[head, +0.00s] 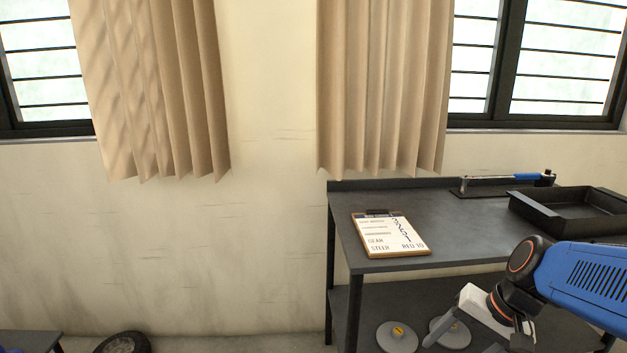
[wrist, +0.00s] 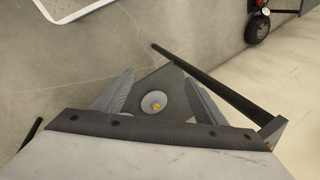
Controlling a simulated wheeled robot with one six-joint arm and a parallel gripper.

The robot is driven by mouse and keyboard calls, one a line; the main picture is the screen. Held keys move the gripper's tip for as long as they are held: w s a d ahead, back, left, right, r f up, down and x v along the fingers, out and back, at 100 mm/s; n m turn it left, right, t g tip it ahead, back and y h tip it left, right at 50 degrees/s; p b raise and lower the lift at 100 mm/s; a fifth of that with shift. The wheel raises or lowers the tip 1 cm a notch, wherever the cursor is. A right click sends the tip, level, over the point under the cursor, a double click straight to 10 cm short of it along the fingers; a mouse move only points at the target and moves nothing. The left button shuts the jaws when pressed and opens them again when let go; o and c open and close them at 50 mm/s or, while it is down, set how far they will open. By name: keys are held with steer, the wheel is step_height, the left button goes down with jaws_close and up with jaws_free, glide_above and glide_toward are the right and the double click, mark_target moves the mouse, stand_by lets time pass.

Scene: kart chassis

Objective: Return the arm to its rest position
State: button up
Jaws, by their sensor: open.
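My gripper (wrist: 158,80) shows in the wrist view with its two grey fingers spread apart and nothing between them. In the head view my gripper (head: 464,338) is at the lower right, at the end of my blue arm. It hangs low in front of the dark workbench (head: 440,264), below the level of its top.
A clipboard (head: 390,234), a black tray (head: 570,208) and a blue-handled tool (head: 508,179) lie on the bench top. Grey discs (head: 397,337) are on its lower shelf. A bench leg (wrist: 225,92) crosses close by my gripper. A tyre (head: 122,343) is at lower left.

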steer(key=s+d+r+n+t+h, duration=0.1)
steer(key=s+r+n+t+h, duration=0.1)
steer(key=s+n, duration=0.4)
steer(key=shift+s+r+h, duration=0.35)
steer(key=shift+r+h, duration=0.45)
steer(key=shift+r, duration=0.6)
